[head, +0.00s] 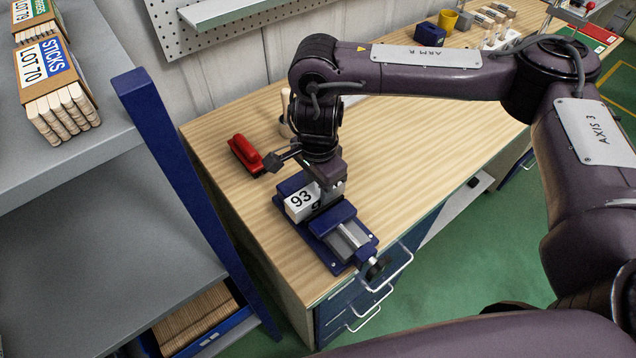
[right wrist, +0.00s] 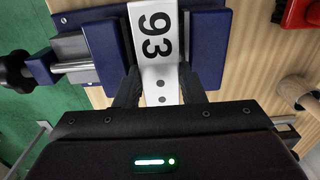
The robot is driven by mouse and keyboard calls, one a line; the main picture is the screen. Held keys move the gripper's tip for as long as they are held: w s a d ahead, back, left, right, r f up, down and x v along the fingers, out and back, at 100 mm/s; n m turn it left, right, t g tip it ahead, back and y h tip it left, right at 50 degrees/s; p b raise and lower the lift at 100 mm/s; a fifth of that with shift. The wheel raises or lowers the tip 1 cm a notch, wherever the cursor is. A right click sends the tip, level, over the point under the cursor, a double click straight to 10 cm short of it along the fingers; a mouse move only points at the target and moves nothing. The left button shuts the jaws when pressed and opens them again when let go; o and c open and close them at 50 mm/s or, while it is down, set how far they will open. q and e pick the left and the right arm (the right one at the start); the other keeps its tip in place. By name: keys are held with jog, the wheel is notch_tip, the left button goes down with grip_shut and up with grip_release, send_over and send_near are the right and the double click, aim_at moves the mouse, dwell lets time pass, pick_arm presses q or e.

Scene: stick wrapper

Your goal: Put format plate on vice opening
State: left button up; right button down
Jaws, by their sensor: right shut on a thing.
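The format plate (head: 299,204) is a white block marked 93. It is at the blue vice (head: 343,240) near the front edge of the wooden bench. My right gripper (head: 322,193) is shut on the plate. In the right wrist view the plate (right wrist: 155,45) lies lengthwise between the two blue jaws of the vice (right wrist: 211,50), with both fingers of my right gripper (right wrist: 158,88) at its sides. I cannot tell whether the plate rests on the vice or is held just above it. My left gripper is not in view.
A red tool (head: 245,154) lies on the bench left of the vice. A grey shelf (head: 75,130) with stick bundles (head: 62,105) stands at the left, with a blue post (head: 165,140). The bench middle is clear.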

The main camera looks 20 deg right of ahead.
aim_at(317, 189)
jog(key=shift+f, duration=0.1)
jog(key=c, duration=0.9)
grip_release()
jog(key=shift+r, duration=0.6)
notch_tip(317, 189, up, 11)
jog(key=shift+r+b, duration=0.1)
jog(key=shift+b, duration=0.2)
